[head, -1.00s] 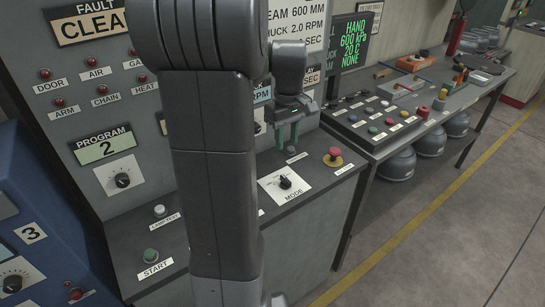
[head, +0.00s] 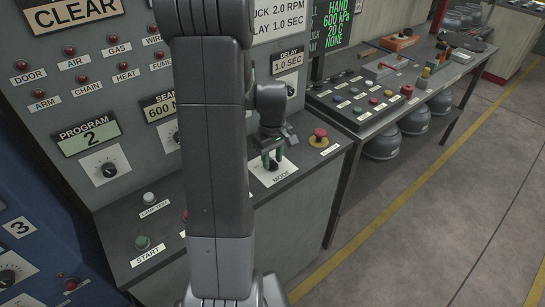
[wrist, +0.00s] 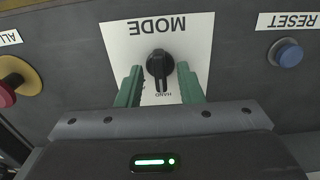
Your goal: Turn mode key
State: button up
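The mode key is a black knob (wrist: 159,66) on a white plate (wrist: 122,38) lettered MODE, seen upside down in the wrist view; HAND is printed by the knob's near end. My gripper (wrist: 161,82) is open, with one green finger on each side of the knob and a gap visible on both sides. In the head view my gripper (head: 271,160) points down over the MODE plate (head: 283,177), and its fingers largely hide the knob. I cannot tell how deep the fingertips reach beside it.
A blue RESET button (wrist: 287,54) is on one side of the plate in the wrist view. A red mushroom button (head: 320,133) on a yellow base is on the other side. The sloping console panel (head: 155,190) also has a green START button (head: 143,242) and a white lamp-test button (head: 149,198).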

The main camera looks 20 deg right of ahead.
grip_shut()
dwell(0.3)
jog(key=m+b, duration=0.1)
jog(key=m, duration=0.3)
jog(key=shift+m, duration=0.3)
jog(key=shift+m+b, duration=0.45)
jog(key=shift+m, duration=1.65)
grip_release()
